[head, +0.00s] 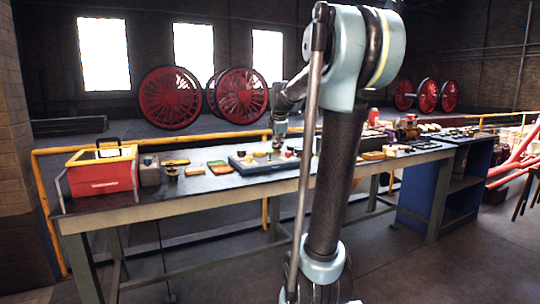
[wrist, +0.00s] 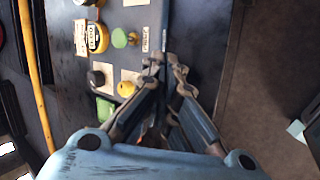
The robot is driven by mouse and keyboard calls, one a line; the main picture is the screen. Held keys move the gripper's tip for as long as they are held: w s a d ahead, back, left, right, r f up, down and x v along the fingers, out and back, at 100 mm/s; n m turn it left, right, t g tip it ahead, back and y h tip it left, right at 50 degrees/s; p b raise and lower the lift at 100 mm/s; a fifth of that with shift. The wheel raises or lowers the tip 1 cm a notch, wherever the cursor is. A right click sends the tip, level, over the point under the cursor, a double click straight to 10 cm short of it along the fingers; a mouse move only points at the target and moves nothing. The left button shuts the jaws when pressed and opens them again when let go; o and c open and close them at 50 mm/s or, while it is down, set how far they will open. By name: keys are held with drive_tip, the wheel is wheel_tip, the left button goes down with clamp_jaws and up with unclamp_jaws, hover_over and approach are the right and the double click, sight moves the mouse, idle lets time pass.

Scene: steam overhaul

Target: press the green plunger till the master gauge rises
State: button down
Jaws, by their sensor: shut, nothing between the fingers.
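In the wrist view a round green knob (wrist: 119,38), the green plunger by its look, stands on a dark panel with a small pale label beside it. A yellow-rimmed dial (wrist: 97,38) is just left of it; I cannot read it or tell if it is the master gauge. My gripper (wrist: 164,48) is shut and empty. Its fingers reach up to the right of the green knob, apart from it in the picture; the height gap is unclear. In the head view my gripper (head: 278,148) is low over the blue-grey panel (head: 246,168), and the plunger cannot be made out.
A yellow knob (wrist: 126,88), a black knob (wrist: 96,78) and a green block (wrist: 105,110) are near the fingers. On the bench (head: 205,184) a red and yellow bin (head: 102,174) stands at the left. Several small parts lie to the right. A yellow rail (head: 215,137) runs behind.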

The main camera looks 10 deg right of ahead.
drive_tip(key=w+r+n+t, duration=0.1)
drive_tip(key=w+r+n, duration=0.1)
drive_tip(key=w, duration=0.6)
drive_tip(key=w+r+n, duration=0.3)
drive_tip(key=w+n, duration=0.2)
drive_tip(key=w, duration=0.3)
drive_tip(key=shift+t, duration=0.4)
drive_tip(key=shift+a+f, duration=0.1)
drive_tip(key=shift+f, duration=0.05)
drive_tip(key=shift+f, duration=4.3)
drive_tip(key=shift+s+f, duration=0.15)
drive_tip(key=shift+f, duration=1.5)
drive_tip(key=shift+r, duration=1.7)
